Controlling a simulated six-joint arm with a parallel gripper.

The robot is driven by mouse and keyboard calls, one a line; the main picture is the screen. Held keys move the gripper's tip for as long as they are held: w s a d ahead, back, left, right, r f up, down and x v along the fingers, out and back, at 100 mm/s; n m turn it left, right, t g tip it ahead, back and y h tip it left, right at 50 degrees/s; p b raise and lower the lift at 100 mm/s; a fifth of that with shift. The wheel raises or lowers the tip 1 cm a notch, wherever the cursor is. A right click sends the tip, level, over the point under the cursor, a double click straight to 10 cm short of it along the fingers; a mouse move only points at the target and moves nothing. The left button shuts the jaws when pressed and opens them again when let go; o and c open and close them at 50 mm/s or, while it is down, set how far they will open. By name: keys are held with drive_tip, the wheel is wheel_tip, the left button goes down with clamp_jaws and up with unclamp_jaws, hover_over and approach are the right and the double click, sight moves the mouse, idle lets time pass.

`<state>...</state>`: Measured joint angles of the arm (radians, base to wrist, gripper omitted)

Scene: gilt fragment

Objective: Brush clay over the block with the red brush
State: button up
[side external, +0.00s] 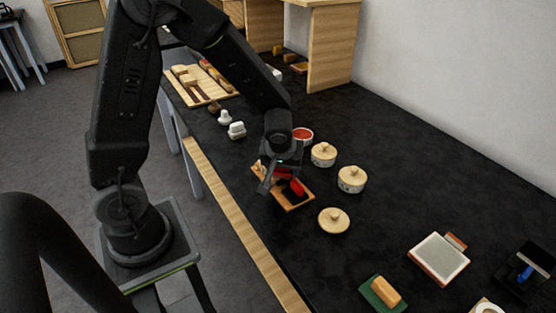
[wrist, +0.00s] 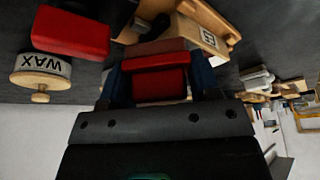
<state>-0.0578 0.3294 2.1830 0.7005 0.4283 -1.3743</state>
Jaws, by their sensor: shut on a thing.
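My gripper (side external: 277,176) is low over a wooden tray (side external: 294,207) with a dark inside. In the wrist view its dark blue fingers (wrist: 160,84) are shut on a red piece, which I take as the red brush (wrist: 158,86). The brush's tip is hidden. Another red piece (side external: 297,188) shows at the tray beside the gripper; a red bar (wrist: 70,34) also shows in the wrist view. An open pot of red-orange stuff (side external: 302,135), perhaps the clay, stands just behind the gripper. I cannot clearly make out the block; a wooden piece with a label (wrist: 204,38) is partly hidden.
Two lidded pots (side external: 351,179) stand right of the gripper, with a loose lid (side external: 334,220) in front. A framed pale slab (side external: 439,258), a green pad with a tan block (side external: 383,293) and a blue-handled tool (side external: 526,272) lie farther right. The wall bounds the back.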

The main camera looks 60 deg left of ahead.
drive_tip(key=shift+a, duration=4.6)
drive_tip(key=shift+w+d, duration=0.4)
drive_tip(key=shift+d, duration=4.35)
drive_tip(key=shift+a+r, duration=0.1)
drive_tip(key=shift+a, duration=4.65)
wheel_tip(320, 180, up, 8)
drive_tip(key=shift+d, duration=0.15)
